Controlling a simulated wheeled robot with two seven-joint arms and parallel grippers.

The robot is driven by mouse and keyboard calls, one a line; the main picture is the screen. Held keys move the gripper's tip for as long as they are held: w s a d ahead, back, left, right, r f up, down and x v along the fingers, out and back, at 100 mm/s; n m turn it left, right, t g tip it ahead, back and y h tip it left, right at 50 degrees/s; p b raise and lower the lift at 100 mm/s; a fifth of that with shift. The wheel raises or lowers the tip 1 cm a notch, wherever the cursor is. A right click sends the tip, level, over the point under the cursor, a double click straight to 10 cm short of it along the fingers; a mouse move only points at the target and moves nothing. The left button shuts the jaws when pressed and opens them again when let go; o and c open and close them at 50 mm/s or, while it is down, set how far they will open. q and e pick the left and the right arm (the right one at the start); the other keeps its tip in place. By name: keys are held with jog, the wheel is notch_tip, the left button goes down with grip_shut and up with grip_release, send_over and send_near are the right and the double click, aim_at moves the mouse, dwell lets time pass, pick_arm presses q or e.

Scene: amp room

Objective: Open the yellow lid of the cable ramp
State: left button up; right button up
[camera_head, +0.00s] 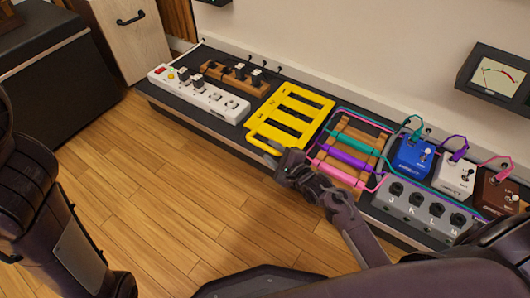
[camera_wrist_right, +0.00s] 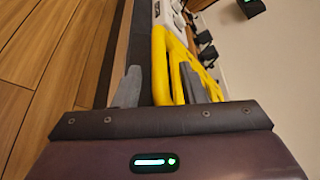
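The yellow lid (camera_head: 306,97) lies on the dark low platform, a slotted panel with a yellow bar along its near edge. I cannot tell whether it is slightly raised. My right gripper (camera_head: 271,153) is at this near edge, reaching in from the lower right. In the right wrist view, its two grey fingers (camera_wrist_right: 160,88) stand apart, with yellow bars of the ramp (camera_wrist_right: 160,65) between them and beside the right finger. Contact with the fingers is unclear. My left arm shows at the left edge; its gripper is out of view.
A white power strip (camera_head: 199,95) and a wooden block with plugs (camera_head: 236,78) lie left of the lid. Right of it are a wooden rack with coloured cables (camera_head: 352,145), a blue pedal (camera_head: 411,160) and a grey switch box (camera_head: 420,208). The wooden floor in front is clear.

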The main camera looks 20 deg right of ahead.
jog(key=x, duration=0.1)
jog(key=b+x, duration=0.1)
jog(key=shift+w+a+f, duration=0.1)
jog(key=shift+w+f, duration=0.15)
jog(key=shift+f, duration=0.05)
jog(key=shift+w+a+b, duration=0.2)
jog(key=shift+w+b, duration=0.1)
jog(key=shift+w, duration=0.2)
jog(key=shift+r, duration=0.1)
grip_shut()
